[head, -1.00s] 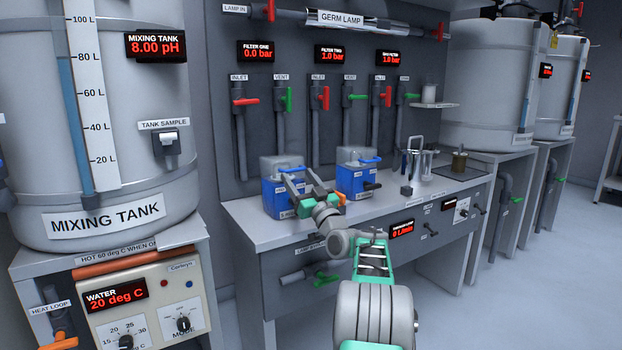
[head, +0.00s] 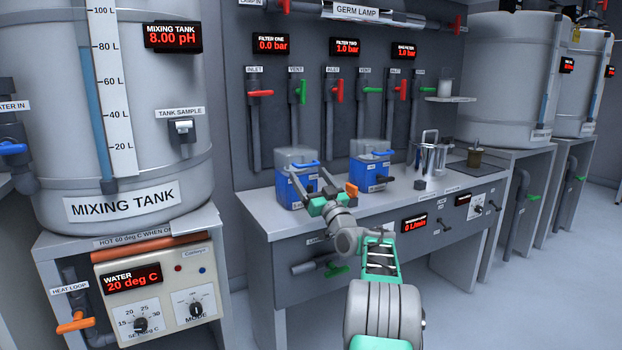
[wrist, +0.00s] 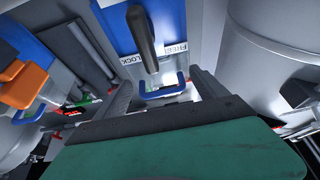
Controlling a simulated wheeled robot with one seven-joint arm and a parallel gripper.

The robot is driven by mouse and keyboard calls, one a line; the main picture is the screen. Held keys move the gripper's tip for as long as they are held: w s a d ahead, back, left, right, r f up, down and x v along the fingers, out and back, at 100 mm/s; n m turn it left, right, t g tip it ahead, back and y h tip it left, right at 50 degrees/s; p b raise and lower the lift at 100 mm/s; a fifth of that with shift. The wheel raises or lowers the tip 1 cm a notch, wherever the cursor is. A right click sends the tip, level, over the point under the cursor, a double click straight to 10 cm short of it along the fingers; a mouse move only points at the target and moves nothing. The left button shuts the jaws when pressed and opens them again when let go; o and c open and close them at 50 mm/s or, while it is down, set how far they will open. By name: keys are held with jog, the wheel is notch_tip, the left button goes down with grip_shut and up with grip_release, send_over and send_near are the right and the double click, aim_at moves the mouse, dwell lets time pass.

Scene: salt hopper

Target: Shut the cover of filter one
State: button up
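Filter one (head: 284,188) is the left blue box on the bench, below the "FILTER ONE" display reading 0.0 bar. Its grey translucent cover (head: 288,157) shows at the top with a blue handle (head: 304,165); I cannot tell its exact angle. My gripper (head: 309,178) is in front of the box with its dark fingers spread and nothing seen between them. The fingers hide part of the box front. In the wrist view a blue box (wrist: 107,30) with a black lever (wrist: 142,38), a lock label and a blue handle (wrist: 181,86) lies beyond my gripper.
Filter two (head: 362,175), a similar blue box, stands to the right with a black lever. The mixing tank (head: 150,170) stands at left. Pipes with red and green valves line the wall behind.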

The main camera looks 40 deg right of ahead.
jog(key=shift+s+d+r, duration=0.1)
jog(key=v, duration=0.7)
jog(key=shift+s+f+p, duration=0.2)
jog(key=shift+s+p, duration=0.15)
jog(key=shift+p, duration=0.1)
